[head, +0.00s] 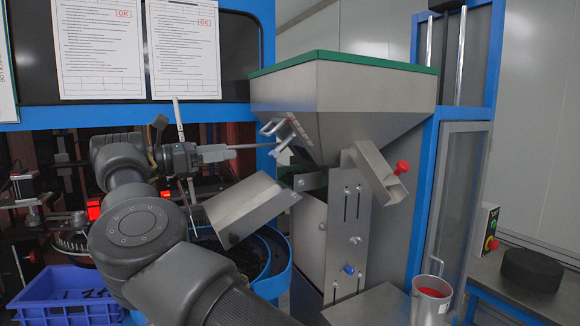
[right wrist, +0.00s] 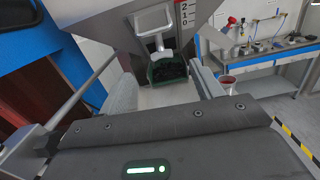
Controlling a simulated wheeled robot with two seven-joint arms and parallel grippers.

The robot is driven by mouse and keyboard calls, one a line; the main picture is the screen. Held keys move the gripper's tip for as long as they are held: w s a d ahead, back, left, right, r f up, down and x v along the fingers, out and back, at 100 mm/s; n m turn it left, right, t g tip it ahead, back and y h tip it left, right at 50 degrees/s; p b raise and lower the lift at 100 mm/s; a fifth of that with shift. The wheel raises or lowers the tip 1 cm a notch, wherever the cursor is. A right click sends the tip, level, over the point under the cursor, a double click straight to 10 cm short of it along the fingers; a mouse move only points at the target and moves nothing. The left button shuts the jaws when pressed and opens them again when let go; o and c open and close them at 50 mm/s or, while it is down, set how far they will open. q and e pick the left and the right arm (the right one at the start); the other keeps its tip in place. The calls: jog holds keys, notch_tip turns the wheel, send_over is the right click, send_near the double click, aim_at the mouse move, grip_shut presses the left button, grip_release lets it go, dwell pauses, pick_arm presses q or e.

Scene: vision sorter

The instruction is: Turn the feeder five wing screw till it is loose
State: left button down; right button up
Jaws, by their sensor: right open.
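The feeder is a metal hopper (head: 345,100) with a green rim and a bent outlet plate below it. A red knob (head: 403,167) sits on its side chute and a blue knob (head: 348,269) on its lower front plate. I cannot tell which part is the wing screw. My right gripper (head: 272,145) reaches in from the left, open, with its fingertips near a metal gate handle (head: 271,128) on the hopper front. In the right wrist view that handle (right wrist: 155,32) stands ahead, between the fingers, beside a number scale. Nothing shows held. My left gripper is out of view.
A tilted metal chute (head: 238,208) lies below my right gripper, over a round blue-rimmed bowl. A blue crate (head: 70,310) is at bottom left. A metal cup (head: 430,303), red inside, and a black round block (head: 530,270) stand at right. The blue machine frame is behind.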

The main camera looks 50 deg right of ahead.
aim_at(273, 154)
jog(key=shift+y, duration=0.3)
jog(key=p+x, duration=0.1)
jog(key=x, duration=0.2)
jog(key=f+p+x, duration=0.1)
jog(key=p+x, duration=0.1)
jog(key=x, duration=0.2)
jog(key=p+x, duration=0.2)
jog(key=x, duration=0.1)
jog(key=shift+d+f, duration=0.15)
jog(key=shift+d, duration=0.2)
jog(key=shift+s+d+f+n, duration=0.15)
jog(key=shift+d+n, duration=0.15)
jog(key=shift+d, duration=0.15)
jog(key=c, duration=1)
